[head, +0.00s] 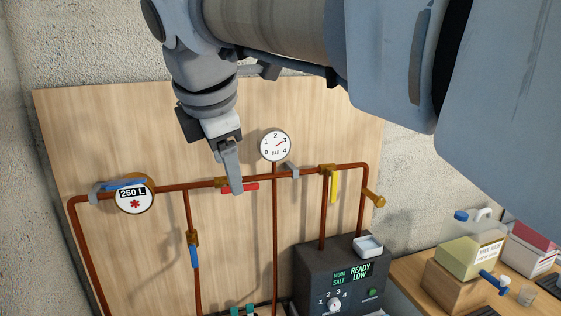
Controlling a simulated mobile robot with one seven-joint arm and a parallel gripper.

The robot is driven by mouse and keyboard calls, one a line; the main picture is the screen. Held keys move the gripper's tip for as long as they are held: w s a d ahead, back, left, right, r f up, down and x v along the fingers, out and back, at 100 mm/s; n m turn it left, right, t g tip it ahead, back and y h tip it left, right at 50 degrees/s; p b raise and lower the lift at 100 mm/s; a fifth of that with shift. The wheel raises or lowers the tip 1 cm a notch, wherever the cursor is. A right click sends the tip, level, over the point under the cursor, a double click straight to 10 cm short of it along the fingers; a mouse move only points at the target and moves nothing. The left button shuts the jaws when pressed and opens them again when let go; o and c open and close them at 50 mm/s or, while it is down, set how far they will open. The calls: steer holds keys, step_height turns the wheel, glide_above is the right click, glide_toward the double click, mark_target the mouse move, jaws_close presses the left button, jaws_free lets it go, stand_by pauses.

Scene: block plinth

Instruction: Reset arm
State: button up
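My arm reaches in from the upper right. My gripper (235,180) points down in front of the wooden board, left of the pressure gauge (275,146). Its fingertips overlap the red valve handle (245,187) on the horizontal copper pipe (310,172) in the picture. I cannot tell whether they touch it. The fingers line up one behind the other, so their gap is hidden. I see nothing clearly held in them. The red handle lies roughly along the pipe.
A 250 L meter (134,196) is on the left, with a blue handle (194,257) below and a yellow handle (334,188) on the right. A bench (408,273) with boxes stands at lower right.

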steer(key=s+d+f+m+b, duration=0.1)
steer(key=s+d+f+m, duration=0.6)
steer(key=d+f+m, duration=0.4)
steer(key=s+d+f+m+b, duration=0.2)
steer(key=s+d+f+m, duration=0.5)
steer(key=d+f+m, duration=0.4)
steer(key=shift+s+f+m+g+b, duration=0.25)
steer(key=shift+f+m+g+b, duration=0.05)
steer(key=shift+f+m, duration=0.5)
